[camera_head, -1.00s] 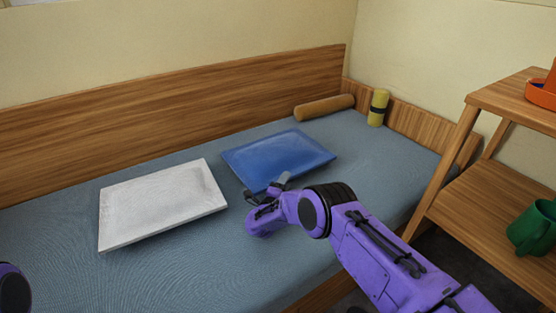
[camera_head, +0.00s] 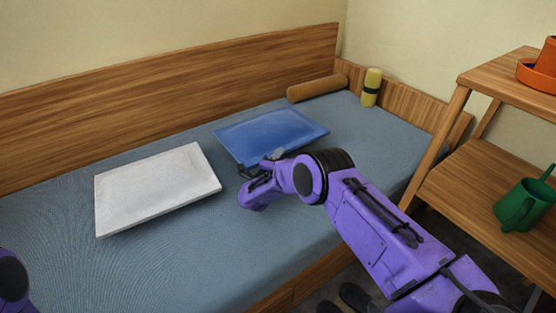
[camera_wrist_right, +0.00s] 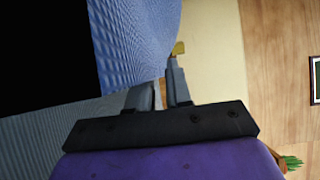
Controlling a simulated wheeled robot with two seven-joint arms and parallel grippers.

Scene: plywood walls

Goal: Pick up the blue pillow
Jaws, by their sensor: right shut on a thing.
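The blue pillow (camera_head: 272,133) lies on the bed, right of the white pillow (camera_head: 157,187). My right gripper (camera_head: 262,166) is at the blue pillow's near edge, shut on it. The exact grip point is partly hidden by the fingers. Of my left arm only a purple link shows at the lower left of the head view; its gripper is out of view.
A wooden shelf (camera_head: 470,180) stands right of the bed, with a green watering can (camera_head: 522,205) and an orange pot and dish (camera_head: 540,75). Bare bed surface (camera_head: 150,260) lies in front.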

